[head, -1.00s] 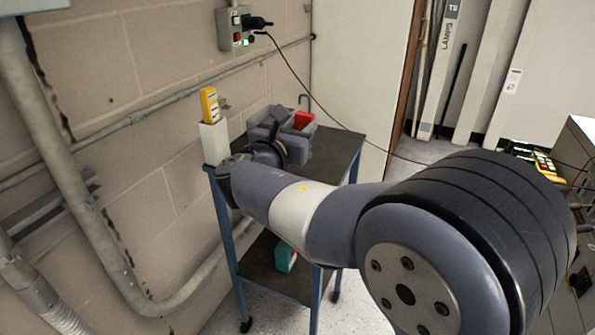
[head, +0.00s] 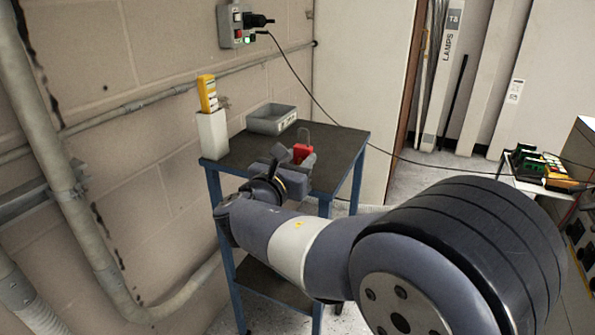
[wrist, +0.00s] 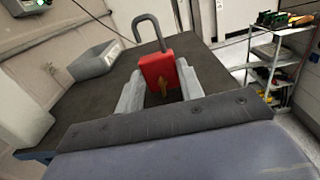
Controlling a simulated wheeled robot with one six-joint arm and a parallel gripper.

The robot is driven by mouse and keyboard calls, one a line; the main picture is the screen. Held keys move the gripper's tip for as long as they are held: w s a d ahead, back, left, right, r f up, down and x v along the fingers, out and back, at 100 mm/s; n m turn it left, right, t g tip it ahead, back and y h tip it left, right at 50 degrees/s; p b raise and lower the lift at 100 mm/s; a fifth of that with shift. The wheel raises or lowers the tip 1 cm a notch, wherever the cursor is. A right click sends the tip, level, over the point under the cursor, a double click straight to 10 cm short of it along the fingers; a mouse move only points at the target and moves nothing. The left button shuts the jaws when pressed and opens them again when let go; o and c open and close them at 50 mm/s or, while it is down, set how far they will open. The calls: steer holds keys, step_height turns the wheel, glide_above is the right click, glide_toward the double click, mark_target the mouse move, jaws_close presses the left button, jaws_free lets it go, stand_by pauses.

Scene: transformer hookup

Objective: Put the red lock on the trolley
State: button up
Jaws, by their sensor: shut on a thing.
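The red lock (head: 301,152) has a grey shackle that points up. It also shows in the wrist view (wrist: 159,70), upright between the fingers of my gripper (wrist: 160,92). My gripper (head: 290,158) is shut on the lock's body, over the near part of the trolley's top. The trolley (head: 335,150) has a dark top and blue legs. I cannot tell whether the lock touches the top, as the gripper hides its underside.
A grey bin (head: 272,119) stands at the back of the trolley top. A white holder (head: 212,133) with a yellow device (head: 207,93) stands at the left corner. The right part of the top is clear. A black cable (head: 310,88) hangs behind.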

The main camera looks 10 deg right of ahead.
steer(key=shift+f, duration=0.5)
steer(key=shift+f, duration=0.15)
steer(key=o, duration=1.1)
steer(key=shift+r, duration=0.25)
steer(key=p+v, duration=0.2)
steer(key=v, duration=1)
steer(key=shift+f, duration=0.1)
